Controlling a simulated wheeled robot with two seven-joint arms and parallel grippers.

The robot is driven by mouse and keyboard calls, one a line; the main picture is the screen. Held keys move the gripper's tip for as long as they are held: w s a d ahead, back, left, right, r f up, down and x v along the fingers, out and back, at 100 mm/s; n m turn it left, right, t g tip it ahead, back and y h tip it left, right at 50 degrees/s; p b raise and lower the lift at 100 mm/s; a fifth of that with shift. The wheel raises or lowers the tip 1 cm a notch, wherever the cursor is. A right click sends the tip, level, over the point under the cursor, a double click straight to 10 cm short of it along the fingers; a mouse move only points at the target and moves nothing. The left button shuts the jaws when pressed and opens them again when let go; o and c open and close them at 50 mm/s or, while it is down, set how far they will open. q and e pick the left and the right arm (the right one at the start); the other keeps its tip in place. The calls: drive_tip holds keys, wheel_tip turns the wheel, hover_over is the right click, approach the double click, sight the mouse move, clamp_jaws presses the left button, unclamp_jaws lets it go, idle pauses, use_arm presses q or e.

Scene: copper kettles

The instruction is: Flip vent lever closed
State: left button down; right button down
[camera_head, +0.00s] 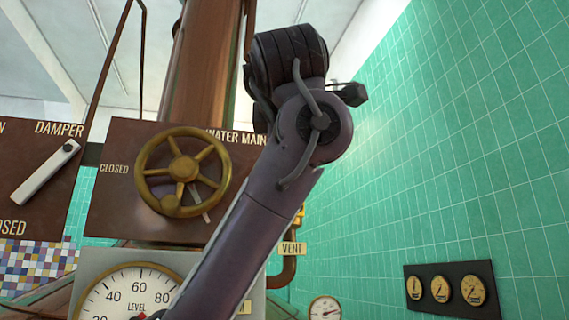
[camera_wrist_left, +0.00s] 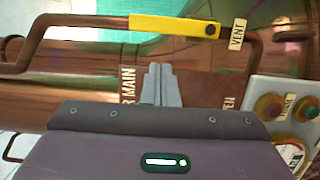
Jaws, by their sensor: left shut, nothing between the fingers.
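The vent lever is a yellow bar (camera_wrist_left: 170,26) near the top of the left wrist view. It runs sideways from a dark pivot (camera_wrist_left: 210,30) beside a VENT plate (camera_wrist_left: 237,34). My left gripper (camera_wrist_left: 160,68) is shut and empty, its fingertips below the bar in that picture and apart from it. In the head view a VENT plate (camera_head: 292,249) shows right of my arm. Only a small yellow part (camera_head: 299,214) shows above it; my arm hides the rest and my left gripper. My right gripper is not in view.
A brass handwheel (camera_head: 183,171) is on the WATER MAIN panel (camera_head: 110,215). A white damper lever (camera_head: 45,172) is at left and a level gauge (camera_head: 125,295) below. The left wrist view shows a copper pipe (camera_wrist_left: 45,65) and a button box (camera_wrist_left: 285,110).

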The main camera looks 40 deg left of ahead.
use_arm(q)
drive_tip(key=p+x, duration=0.6)
drive_tip(key=x, duration=0.4)
drive_tip(key=shift+f, duration=0.1)
